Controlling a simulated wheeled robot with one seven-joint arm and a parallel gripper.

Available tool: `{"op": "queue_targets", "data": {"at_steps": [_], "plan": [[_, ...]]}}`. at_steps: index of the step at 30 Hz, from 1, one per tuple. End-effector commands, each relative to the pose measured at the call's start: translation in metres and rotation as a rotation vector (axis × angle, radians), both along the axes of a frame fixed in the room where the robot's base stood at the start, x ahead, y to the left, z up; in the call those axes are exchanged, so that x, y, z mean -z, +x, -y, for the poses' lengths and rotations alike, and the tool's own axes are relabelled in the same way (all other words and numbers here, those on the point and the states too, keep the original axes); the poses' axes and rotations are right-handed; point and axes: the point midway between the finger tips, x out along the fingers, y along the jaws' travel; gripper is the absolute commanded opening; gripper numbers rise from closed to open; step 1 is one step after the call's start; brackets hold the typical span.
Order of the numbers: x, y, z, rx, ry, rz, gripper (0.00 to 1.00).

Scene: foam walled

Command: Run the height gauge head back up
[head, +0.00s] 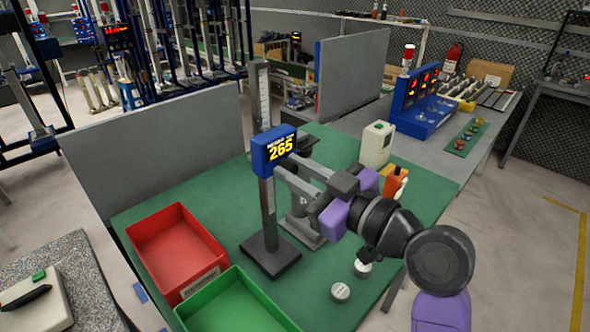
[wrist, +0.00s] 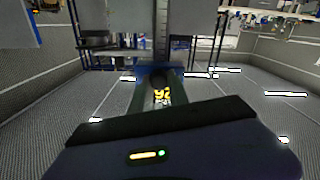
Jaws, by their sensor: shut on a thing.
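The height gauge stands on the green bench mat, its ruled grey column (head: 264,100) upright on a dark square base (head: 270,256). Its blue head (head: 268,153) sits partway up the column, and its yellow display reads 265. My gripper (head: 289,170) reaches in from the right with its two fingers at the right side of the head, and is shut on the height gauge head. In the wrist view the blue head (wrist: 147,72) and yellow digits show beyond the dark gripper body, with the column (wrist: 161,40) behind. The fingers' contact is partly hidden.
A red bin (head: 172,232) and a green bin (head: 215,306) stand left of and in front of the base. Two round pale pieces (head: 341,292) lie to the right. Grey panels (head: 165,150) wall the bench behind. A white box (head: 377,146) stands at the back right.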

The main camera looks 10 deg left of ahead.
Motion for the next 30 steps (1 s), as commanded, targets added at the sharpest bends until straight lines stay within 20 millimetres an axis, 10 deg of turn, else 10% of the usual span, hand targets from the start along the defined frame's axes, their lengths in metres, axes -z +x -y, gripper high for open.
{"op": "queue_targets", "data": {"at_steps": [11, 21, 30], "plan": [[-0.002, 0.0, 0.0, -0.001, 0.0, 0.0, 0.0], [-0.073, 0.0, 0.0, 0.0, 0.002, 0.006, 0.0], [-0.082, 0.0, 0.0, -0.001, 0.004, 0.005, 0.0]]}}
